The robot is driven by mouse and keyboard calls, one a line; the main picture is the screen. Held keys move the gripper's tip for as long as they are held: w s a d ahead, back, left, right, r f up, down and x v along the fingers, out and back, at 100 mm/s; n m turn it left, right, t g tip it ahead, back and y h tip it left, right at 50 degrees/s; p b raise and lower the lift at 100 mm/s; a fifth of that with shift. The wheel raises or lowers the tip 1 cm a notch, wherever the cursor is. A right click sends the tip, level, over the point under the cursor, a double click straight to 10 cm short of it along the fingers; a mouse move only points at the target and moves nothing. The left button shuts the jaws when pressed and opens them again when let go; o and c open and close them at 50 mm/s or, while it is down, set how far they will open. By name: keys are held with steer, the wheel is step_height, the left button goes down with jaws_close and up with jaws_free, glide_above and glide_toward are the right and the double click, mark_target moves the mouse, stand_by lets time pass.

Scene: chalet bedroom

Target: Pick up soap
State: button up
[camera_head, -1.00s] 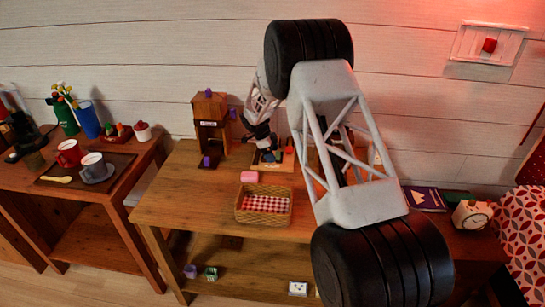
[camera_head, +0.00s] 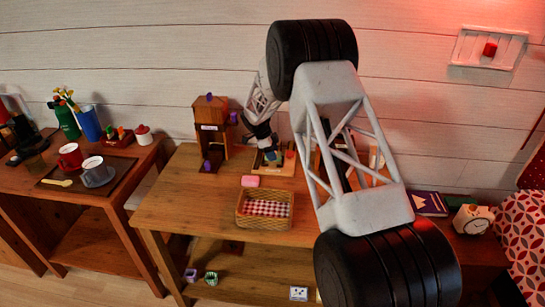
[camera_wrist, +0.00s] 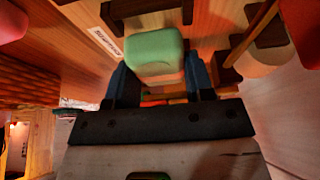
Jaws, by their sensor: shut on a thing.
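A light green rounded block (camera_wrist: 154,50), soap-like in shape, sits between the blue fingers of my gripper (camera_wrist: 158,84) in the wrist view. The fingers are shut on its sides. A paler pinkish-orange surface shows just under the block; I cannot tell if it touches. In the head view my gripper (camera_head: 272,157) is small, low over the back of the wooden table (camera_head: 190,205), and the block cannot be made out clearly there. A pink rounded block (camera_head: 250,181), also soap-like, lies on the table behind the basket, left of my gripper.
A wicker basket (camera_head: 264,222) with a checked cloth stands at the table's front. A brown wooden stand (camera_head: 211,130) is left of my gripper. A labelled wooden board (camera_wrist: 105,43) shows close by in the wrist view. Open tabletop lies left of the basket.

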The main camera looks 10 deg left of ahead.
steer(key=shift+r, duration=0.8)
steer(key=s+d, duration=0.1)
steer(key=s, duration=0.4)
steer(key=s+d+r, duration=0.1)
steer(key=s+d, duration=0.1)
steer(key=s, duration=0.3)
steer(key=s+d, duration=0.1)
steer(key=s, duration=0.4)
steer(key=shift+s+d+r, duration=0.1)
steer(key=shift+d+r, duration=0.05)
steer(key=shift+d, duration=0.25)
step_height(320, 180, up, 5)
glide_above(256, 212)
steer(key=shift+f, duration=0.2)
steer(key=shift+f, duration=3.1)
steer(key=shift+f, duration=0.1)
